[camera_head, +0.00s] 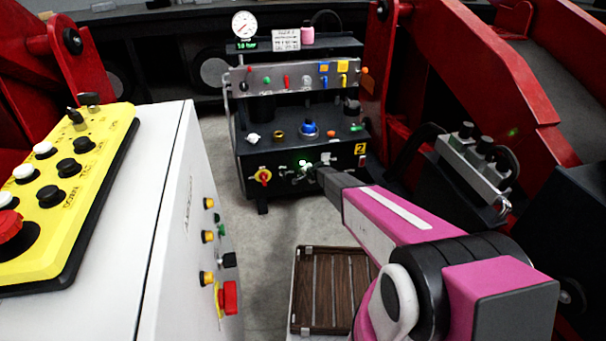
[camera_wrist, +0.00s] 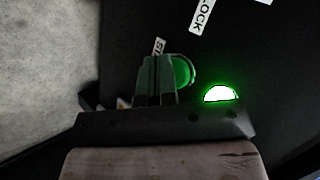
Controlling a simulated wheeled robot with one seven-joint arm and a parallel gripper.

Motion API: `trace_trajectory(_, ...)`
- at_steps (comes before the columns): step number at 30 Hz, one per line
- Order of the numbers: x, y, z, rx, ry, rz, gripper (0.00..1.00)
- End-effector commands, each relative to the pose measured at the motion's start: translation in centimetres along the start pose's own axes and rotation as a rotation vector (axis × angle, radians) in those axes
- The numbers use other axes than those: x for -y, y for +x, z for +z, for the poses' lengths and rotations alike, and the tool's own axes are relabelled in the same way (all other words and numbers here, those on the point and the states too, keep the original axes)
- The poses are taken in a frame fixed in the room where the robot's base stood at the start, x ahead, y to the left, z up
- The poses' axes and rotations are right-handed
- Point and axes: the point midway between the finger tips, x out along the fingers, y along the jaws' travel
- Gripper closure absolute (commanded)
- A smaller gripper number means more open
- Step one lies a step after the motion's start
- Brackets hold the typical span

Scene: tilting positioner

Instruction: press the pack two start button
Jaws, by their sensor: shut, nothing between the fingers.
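The pack marked with a yellow 2 (camera_head: 360,149) stands at the back centre, with a row of controls low on its dark front. My gripper (camera_head: 319,173) reaches this front panel, and its tip hides part of the row. In the wrist view, my gripper (camera_wrist: 158,80) is shut with its fingers together and empty. A round green button (camera_wrist: 183,72) shows just beside and partly behind the fingertips, near a partly covered label starting "ST". I cannot tell whether the tips touch it. A lamp glows bright green (camera_wrist: 220,94) to its right; it also shows in the head view (camera_head: 303,163).
A white cabinet with a yellow button panel (camera_head: 75,180) fills the left. Red steel arms (camera_head: 480,80) stand at right. A wooden slatted pallet (camera_head: 330,290) lies below my arm.

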Motion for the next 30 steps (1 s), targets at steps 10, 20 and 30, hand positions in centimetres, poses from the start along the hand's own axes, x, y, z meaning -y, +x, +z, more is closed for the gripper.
trace_trajectory(10,-0.8,-1.1,0.8,0.000,0.000,0.000,1.00)
trace_trajectory(20,-0.9,-1.2,0.8,0.000,0.000,0.000,1.00)
trace_trajectory(30,-1.8,-2.6,1.9,0.000,0.001,0.001,1.00)
